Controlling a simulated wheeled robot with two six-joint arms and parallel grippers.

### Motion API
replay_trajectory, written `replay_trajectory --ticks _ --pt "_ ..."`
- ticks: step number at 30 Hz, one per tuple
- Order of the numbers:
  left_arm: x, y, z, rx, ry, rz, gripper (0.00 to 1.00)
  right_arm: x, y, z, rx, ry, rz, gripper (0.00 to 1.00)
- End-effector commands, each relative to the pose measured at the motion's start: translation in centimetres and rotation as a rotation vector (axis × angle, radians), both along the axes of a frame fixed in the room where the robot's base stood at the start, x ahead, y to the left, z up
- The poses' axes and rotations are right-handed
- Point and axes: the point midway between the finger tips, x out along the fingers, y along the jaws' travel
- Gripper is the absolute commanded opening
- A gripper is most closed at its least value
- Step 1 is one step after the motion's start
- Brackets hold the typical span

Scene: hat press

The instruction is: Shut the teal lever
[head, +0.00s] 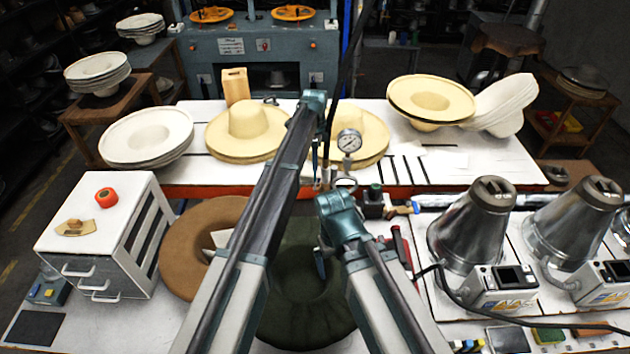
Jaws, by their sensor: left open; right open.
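I cannot make out the teal lever with certainty. A small brass fitting with a bluish end (402,209) lies right of a black block with a green top (374,192), near the table's front edge. A round pressure gauge (349,141) stands just behind them. My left gripper (316,165) points down, open, just left of the gauge; its fingers are small and partly lost against the hats. My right gripper (320,264) is open, lower, over the dark green hat (300,300). Neither gripper visibly holds anything. My arms hide part of the middle.
Cream hats (247,130) stand on the white table (450,165) behind. A brown hat (196,240) and a white drawer unit (105,232) are at left. Metal cones (475,225) with a black cable crowd the right. A red-handled tool (401,246) lies beside my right arm.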

Motion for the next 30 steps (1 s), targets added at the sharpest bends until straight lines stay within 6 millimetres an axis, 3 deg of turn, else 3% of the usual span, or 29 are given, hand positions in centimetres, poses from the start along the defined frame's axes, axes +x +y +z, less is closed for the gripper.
replay_trajectory --ticks 1,12,25,30 --pt "0.0 0.0 -1.5 0.0 0.0 0.0 0.53 0.0 0.0 -1.5 -0.001 0.0 0.002 1.0" --pt "0.0 0.0 -6.1 0.0 0.0 0.0 0.53 0.0 0.0 -6.1 -0.002 0.001 0.011 1.0" --pt "0.0 0.0 -6.6 0.0 0.0 0.0 0.53 0.0 0.0 -6.6 -0.002 0.001 0.012 1.0" --pt "0.0 0.0 -6.6 0.0 0.0 0.0 0.22 0.0 0.0 -6.6 -0.002 0.001 0.012 1.0"
